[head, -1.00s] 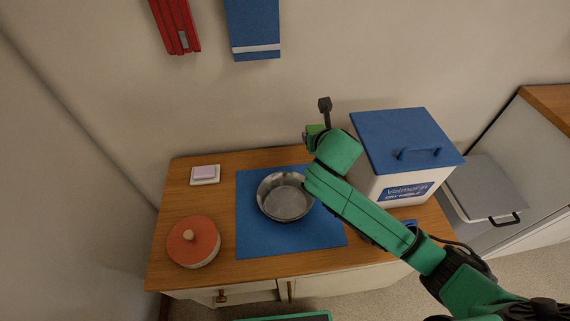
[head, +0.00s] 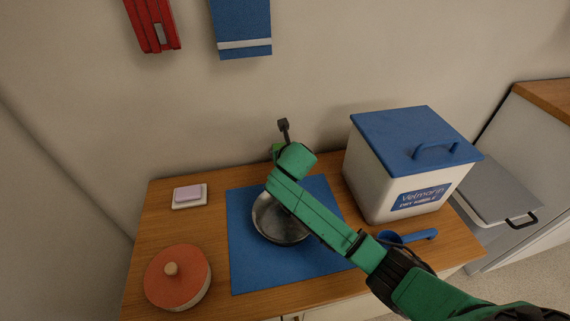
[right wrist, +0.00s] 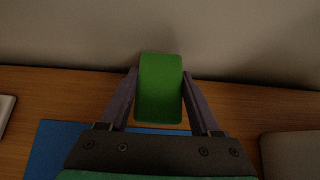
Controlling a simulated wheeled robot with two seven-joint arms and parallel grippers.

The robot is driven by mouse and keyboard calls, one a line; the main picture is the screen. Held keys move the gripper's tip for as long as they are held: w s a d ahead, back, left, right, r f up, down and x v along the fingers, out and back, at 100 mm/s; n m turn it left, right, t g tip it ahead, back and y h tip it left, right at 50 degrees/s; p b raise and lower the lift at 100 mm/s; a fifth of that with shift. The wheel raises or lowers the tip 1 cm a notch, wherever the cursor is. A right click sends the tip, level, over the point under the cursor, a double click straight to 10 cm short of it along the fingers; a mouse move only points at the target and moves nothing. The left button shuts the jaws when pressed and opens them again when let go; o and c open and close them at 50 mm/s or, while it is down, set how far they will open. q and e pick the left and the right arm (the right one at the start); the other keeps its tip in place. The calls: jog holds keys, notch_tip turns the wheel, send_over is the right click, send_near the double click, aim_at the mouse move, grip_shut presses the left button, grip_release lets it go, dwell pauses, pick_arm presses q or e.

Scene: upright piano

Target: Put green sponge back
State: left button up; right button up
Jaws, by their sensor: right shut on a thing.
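The green sponge (right wrist: 160,90) is between the two fingers of my right gripper (right wrist: 160,78) in the right wrist view, standing upright and held above the wooden cabinet top. In the head view a bit of the sponge (head: 277,150) shows past my right wrist, near the wall, behind the metal bowl (head: 277,220). The fingers are mostly hidden there by my own arm. A pale dish (head: 190,203) with a pink-lilac block (head: 189,193) on it sits at the left back of the top. My left gripper is not in view.
The bowl stands on a blue mat (head: 250,275), partly under my forearm. An orange-lidded pot (head: 178,275) is front left. A white bin (head: 375,185) with a blue lid and a blue scoop (head: 405,238) are on the right. Bare wood lies between dish and mat.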

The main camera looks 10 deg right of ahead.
notch_tip(320, 180, down, 4)
jog(key=shift+r+b, duration=0.2)
jog(key=shift+b, duration=0.2)
jog(key=shift+f, duration=0.2)
jog(key=shift+r, duration=0.1)
jog(key=shift+f, duration=0.2)
jog(key=shift+f, duration=0.4)
jog(key=o, duration=1.3)
